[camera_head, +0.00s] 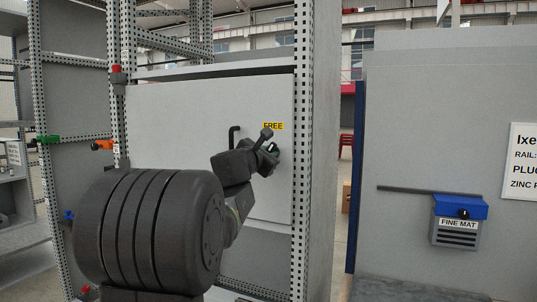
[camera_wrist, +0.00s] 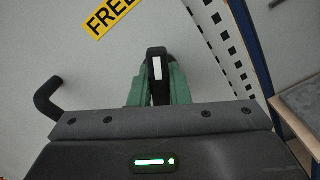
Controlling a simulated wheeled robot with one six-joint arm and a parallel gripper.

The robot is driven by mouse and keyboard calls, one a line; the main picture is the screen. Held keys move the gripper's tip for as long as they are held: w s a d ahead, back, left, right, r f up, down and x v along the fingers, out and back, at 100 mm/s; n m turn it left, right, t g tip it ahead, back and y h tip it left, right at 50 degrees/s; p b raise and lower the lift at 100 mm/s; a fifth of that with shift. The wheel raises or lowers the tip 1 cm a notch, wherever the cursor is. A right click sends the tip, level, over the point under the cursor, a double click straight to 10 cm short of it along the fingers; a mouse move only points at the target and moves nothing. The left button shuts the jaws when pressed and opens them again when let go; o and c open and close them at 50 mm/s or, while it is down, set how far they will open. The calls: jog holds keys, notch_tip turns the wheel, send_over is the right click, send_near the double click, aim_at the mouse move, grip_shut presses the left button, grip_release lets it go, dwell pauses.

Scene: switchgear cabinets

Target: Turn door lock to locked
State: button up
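The door lock is a black knob with a white mark (camera_wrist: 157,68) on the light grey cabinet door (camera_head: 180,120). A yellow FREE label (camera_head: 273,126) is above it, and this label also shows tilted in the wrist view (camera_wrist: 110,14). My gripper (camera_head: 271,150) is at the lock, near the door's right edge. In the wrist view its green fingers (camera_wrist: 158,82) lie along both sides of the knob and appear closed on it. The knob's white mark points up in that view. In the head view, my gripper mostly hides the lock.
A black door handle (camera_head: 234,136) is left of the lock and shows at the left in the wrist view (camera_wrist: 48,98). A perforated cabinet post (camera_head: 301,150) is close on the right. A grey panel with a blue FINE MAT box (camera_head: 459,208) stands further right.

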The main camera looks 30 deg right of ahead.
grip_shut()
jog(key=shift+f+m+b, duration=0.1)
jog(key=shift+m+b, duration=0.2)
jog(key=shift+b, duration=0.1)
jog(key=m+b, duration=0.1)
jog(key=b, duration=0.1)
jog(key=m+b, duration=0.1)
jog(key=m, duration=0.1)
jog(key=shift+f+m+b, duration=0.2)
jog(key=shift+m+b, duration=0.1)
jog(key=shift+b, duration=0.05)
jog(key=m+b, duration=0.4)
jog(key=m, duration=0.1)
jog(key=shift+s, duration=0.1)
jog(key=shift+m+b, duration=0.85)
jog(key=shift+m, duration=0.35)
jog(key=o, duration=0.7)
grip_release()
jog(key=shift+d, duration=0.1)
